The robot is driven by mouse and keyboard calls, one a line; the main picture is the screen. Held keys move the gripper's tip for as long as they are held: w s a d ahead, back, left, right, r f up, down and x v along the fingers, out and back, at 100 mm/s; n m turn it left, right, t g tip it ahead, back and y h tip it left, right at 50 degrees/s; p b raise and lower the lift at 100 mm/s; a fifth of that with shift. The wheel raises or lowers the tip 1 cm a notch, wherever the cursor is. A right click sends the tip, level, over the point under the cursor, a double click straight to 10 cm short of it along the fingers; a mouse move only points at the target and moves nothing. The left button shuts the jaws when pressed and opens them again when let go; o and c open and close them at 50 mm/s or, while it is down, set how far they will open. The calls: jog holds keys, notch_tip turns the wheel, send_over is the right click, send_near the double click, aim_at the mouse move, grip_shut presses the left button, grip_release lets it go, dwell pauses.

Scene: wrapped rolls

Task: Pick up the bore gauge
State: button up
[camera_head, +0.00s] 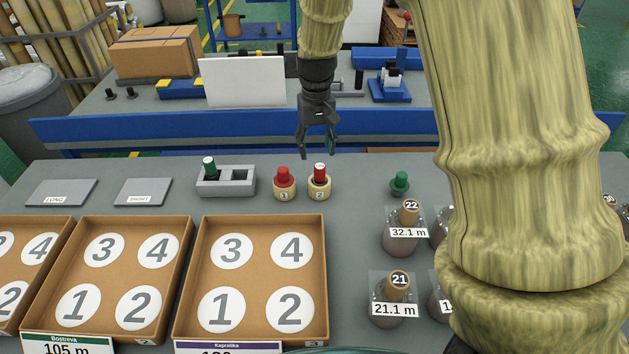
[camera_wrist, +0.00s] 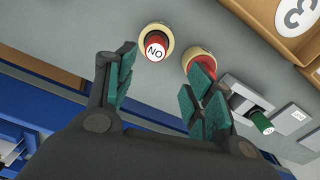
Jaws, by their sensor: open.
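A green plug (camera_head: 209,166) with a white top stands upright in the left slot of a grey two-slot block (camera_head: 240,188); the right slot looks empty. Two red plugs sit in cream rings: one (camera_head: 283,174) in ring 1 and one (camera_head: 319,172), white-topped, in ring 2. In the wrist view the latter (camera_wrist: 155,50) reads "NO". Which piece is the bore gauge I cannot tell for sure. My gripper (camera_head: 318,148) is open and empty, above and behind ring 2; in the wrist view its fingers (camera_wrist: 160,85) partly cover the other red plug.
Several brown trays with numbered circles (camera_head: 188,290) fill the front left. Grey plates (camera_head: 62,192) lie behind them. A green knob (camera_head: 399,182) and several labelled cylinders (camera_head: 406,238) stand at right, partly behind my arm. A blue rail (camera_head: 240,130) runs behind the grey table.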

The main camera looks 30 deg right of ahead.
aim_at(319, 165)
jog(key=shift+s+d+f, duration=0.1)
jog(key=shift+d+f, duration=0.15)
jog(key=shift+f, duration=0.3)
jog(key=shift+s+d+f, duration=0.1)
jog(key=shift+d+f, duration=0.1)
jog(key=shift+f, duration=0.3)
jog(key=shift+s+f+p, duration=0.1)
jog(key=shift+f+p, duration=0.75)
jog(key=shift+f, duration=2.15)
jog(key=shift+a, duration=0.1)
grip_shut()
